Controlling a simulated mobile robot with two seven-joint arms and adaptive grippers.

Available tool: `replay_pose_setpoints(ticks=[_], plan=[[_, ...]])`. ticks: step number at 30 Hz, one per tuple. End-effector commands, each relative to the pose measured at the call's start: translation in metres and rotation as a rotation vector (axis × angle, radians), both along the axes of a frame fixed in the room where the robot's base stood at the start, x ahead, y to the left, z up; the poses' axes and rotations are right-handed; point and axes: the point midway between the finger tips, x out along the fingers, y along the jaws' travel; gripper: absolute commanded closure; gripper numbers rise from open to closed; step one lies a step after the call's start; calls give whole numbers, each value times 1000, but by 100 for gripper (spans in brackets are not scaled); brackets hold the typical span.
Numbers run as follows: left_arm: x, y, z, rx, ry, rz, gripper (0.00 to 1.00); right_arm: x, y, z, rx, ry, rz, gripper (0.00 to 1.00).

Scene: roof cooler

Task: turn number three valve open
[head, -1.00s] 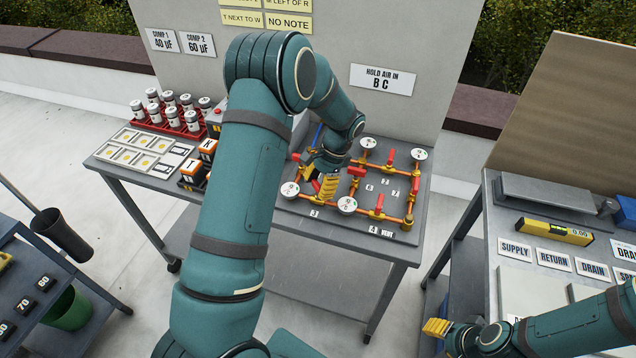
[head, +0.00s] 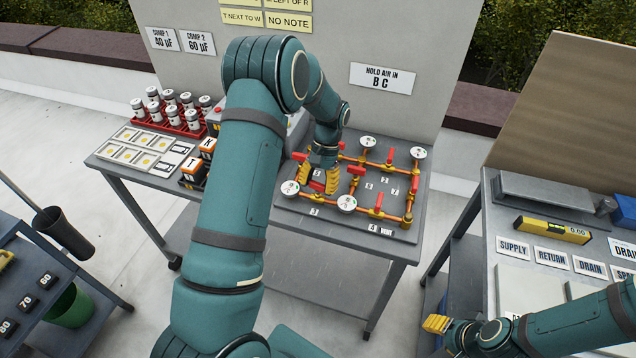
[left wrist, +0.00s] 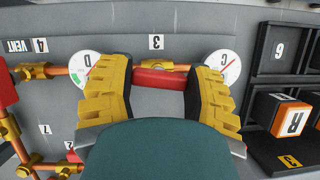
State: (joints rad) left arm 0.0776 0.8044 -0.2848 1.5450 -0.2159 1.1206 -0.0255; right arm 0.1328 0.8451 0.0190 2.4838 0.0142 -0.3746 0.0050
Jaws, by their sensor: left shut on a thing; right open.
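The number three valve's red handle (left wrist: 160,78) lies lengthwise along the orange pipe between gauge D (left wrist: 88,68) and gauge C (left wrist: 224,66), just by the label 3 (left wrist: 157,42). My left gripper (left wrist: 157,95) has its yellow fingers at the two ends of this handle and is shut on it. In the head view my left gripper (head: 319,184) is down at the front of the pipe rig, above the label 3 (head: 314,212); the handle is partly hidden there by the fingers. My right gripper (head: 437,325) is empty and open at the lower right, away from the rig.
Other red valve handles (head: 356,170) and several white gauges (head: 368,142) stand close around my left gripper. A VENT label (head: 385,231) is at the front right of the board. Canisters in a red rack (head: 170,122) stand left. Another bench (head: 510,235) is at the right.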

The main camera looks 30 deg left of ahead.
Motion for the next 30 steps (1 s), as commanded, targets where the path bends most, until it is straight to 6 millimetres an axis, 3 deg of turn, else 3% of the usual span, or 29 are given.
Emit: replay_pose_setpoints(ticks=[12,13,15,25,30], plan=[[1,0,1,0,-3,5,82,0,0,0,0,0,0,53],[1,0,1,0,-2,5,33,0,0,0,0,0,0,53],[1,0,0,0,-2,5,13,0,0,0,0,0,0,53],[1,0,1,0,-1,4,13,0,0,0,0,0,0,53],[7,1,16,0,-4,4,13,0,0,0,0,0,0,53]])
